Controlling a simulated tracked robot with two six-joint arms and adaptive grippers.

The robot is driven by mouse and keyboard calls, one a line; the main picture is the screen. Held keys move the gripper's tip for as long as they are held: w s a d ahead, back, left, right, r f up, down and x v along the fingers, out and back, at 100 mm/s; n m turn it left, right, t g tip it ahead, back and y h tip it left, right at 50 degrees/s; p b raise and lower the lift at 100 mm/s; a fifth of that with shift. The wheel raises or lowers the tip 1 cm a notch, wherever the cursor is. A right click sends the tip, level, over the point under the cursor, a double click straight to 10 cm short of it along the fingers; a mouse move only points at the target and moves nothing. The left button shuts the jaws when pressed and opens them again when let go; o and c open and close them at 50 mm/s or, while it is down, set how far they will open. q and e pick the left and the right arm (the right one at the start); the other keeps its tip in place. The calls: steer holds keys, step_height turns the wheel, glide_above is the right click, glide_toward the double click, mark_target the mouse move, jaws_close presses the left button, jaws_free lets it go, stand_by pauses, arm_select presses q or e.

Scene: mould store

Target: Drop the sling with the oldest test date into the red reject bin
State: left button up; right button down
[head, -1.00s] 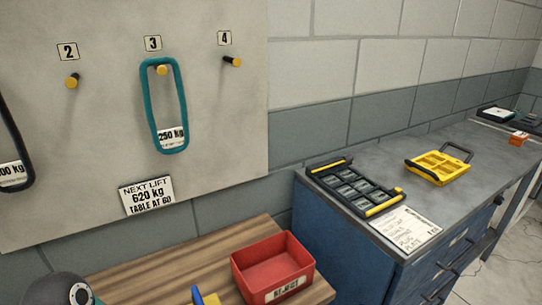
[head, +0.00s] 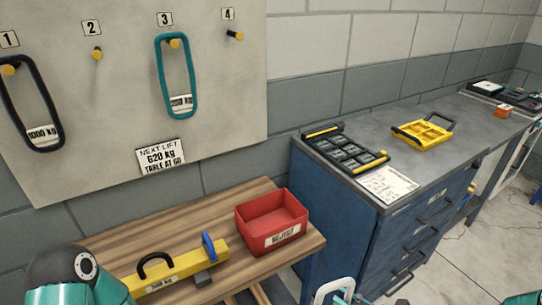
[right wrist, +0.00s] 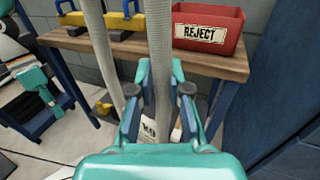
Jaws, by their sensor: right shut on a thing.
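My right gripper (right wrist: 160,95) is shut on a pale grey sling (right wrist: 160,40), whose strands run up past the fingers in the right wrist view. A white tag with partly hidden lettering hangs behind the fingers. The pale loop (head: 320,290) also shows at the bottom of the head view. The red reject bin (head: 272,222) stands on the wooden bench, beyond the gripper, and looks empty. A black 1000 kg sling (head: 30,110) hangs on peg 1 and a teal sling (head: 160,75) on peg 3. No test dates are readable. Teal parts at the wrist view's left edge may be my left gripper.
The wooden bench (head: 120,235) also holds a yellow tool with a black handle (head: 185,267), left of the bin. A blue cabinet (head: 335,215) stands to the right, with a black case (head: 345,150) and a yellow tray (head: 423,133) on top. Pegs 2 and 4 are empty.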

steer(key=shift+s+a+r+m+t+h+p, duration=0.15)
steer(key=shift+r+m+t+h+p, duration=0.1)
steer(key=shift+r+m+t+h, duration=0.15)
steer(key=shift+s+r+m+t+h+p, duration=0.1)
steer(key=shift+r+m+t+h+p, duration=0.15)
steer(key=shift+r, duration=0.25)
steer(key=shift+r+m+t+h, duration=0.1)
steer(key=shift+m+t+h, duration=0.25)
steer(key=shift+t+h, duration=0.1)
steer(key=shift+w+d+m+t+h, duration=0.2)
steer(key=shift+d+m+t+h, duration=0.5)
steer(key=shift+h, duration=0.3)
steer(key=shift+w+d+m+t+h, duration=0.2)
steer(key=shift+d+m+t+h, duration=0.2)
steer(key=shift+d+m+h, duration=0.15)
